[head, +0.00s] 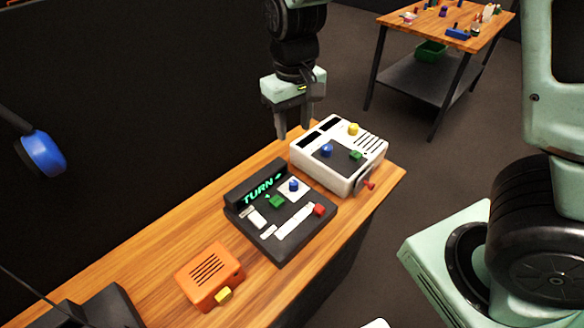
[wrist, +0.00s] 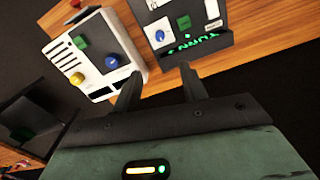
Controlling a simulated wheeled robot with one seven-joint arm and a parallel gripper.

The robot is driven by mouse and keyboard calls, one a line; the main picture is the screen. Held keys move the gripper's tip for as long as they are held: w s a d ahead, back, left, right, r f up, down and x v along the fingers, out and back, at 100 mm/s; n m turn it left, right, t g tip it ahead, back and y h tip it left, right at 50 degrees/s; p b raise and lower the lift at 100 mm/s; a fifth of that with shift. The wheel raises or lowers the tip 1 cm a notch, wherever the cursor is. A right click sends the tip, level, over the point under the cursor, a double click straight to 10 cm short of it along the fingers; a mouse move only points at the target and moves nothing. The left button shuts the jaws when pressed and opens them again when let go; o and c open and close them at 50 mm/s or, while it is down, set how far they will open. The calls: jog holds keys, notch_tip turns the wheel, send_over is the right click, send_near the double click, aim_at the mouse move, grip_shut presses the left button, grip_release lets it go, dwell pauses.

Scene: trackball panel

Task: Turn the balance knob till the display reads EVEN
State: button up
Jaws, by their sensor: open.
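A dark panel (head: 284,243) on the wooden bench has a raised display (head: 261,188) with green text "TURN" and a small mark after it. A blue knob (head: 293,185) stands on a white plate on this panel, and shows in the wrist view (wrist: 159,35). A green control (head: 277,202), a red control (head: 319,209) and white strips are also on it. I cannot read which control is labelled balance. My gripper (head: 293,134) is open and empty, pointing down above the far side of the bench, apart from the panel. Its fingers show in the wrist view (wrist: 160,76).
A white box (head: 338,180) with blue, yellow and green controls and a red-tipped side handle (head: 369,185) stands right of the panel. An orange box (head: 210,275) with a yellow part lies front left. A black wall (head: 120,110) runs behind the bench (head: 150,270).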

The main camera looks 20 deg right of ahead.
aim_at(294, 183)
notch_tip(294, 183, down, 17)
jog(key=shift+s+f, duration=0.1)
jog(key=shift+f, duration=0.05)
dwell(0.4)
grip_shut()
